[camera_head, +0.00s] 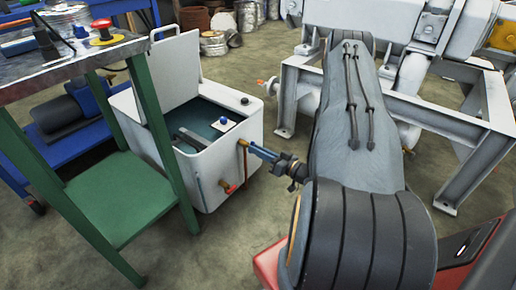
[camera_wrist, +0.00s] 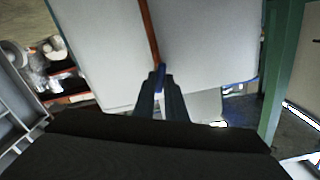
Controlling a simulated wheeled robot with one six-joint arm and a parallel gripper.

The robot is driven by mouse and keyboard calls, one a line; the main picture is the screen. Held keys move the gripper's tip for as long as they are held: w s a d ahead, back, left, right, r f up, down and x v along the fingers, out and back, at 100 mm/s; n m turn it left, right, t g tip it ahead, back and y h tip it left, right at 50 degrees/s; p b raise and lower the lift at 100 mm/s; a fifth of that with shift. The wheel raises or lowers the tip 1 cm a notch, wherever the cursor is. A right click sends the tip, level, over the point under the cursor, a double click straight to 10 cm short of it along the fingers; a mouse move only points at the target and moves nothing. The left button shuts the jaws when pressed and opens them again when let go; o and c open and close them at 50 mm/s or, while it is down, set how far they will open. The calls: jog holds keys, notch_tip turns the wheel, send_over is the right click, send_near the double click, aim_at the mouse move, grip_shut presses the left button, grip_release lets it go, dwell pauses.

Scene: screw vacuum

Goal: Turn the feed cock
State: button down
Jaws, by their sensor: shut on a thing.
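The feed cock shows as a small blue handle (camera_wrist: 160,76) at the lower end of a copper-coloured pipe (camera_wrist: 149,30) in the wrist view. My gripper (camera_wrist: 160,86) is shut on this blue handle, with one dark finger on each side. In the head view my gripper (camera_head: 256,149) reaches to the right side of a white tank (camera_head: 170,95), beside a brass-coloured fitting (camera_head: 243,143). The fingers hide most of the handle there, so its angle is hard to tell.
The tank's lid (camera_head: 168,68) stands open. A red-handled valve (camera_head: 229,188) sits lower on the same wall. A green-legged table (camera_head: 105,200) stands close on the left. A grey metal frame (camera_head: 455,165) is at the right. Floor is clear in front of the tank.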

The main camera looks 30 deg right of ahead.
jog(key=m+p, duration=0.5)
jog(key=m, duration=0.8)
jog(key=shift+a+f+p, duration=0.1)
jog(key=shift+p, duration=0.2)
jog(key=shift+m, duration=0.4)
jog(key=c, duration=1.8)
grip_release()
jog(key=p+v, duration=0.1)
jog(key=v, duration=0.7)
jog(key=shift+p, duration=0.35)
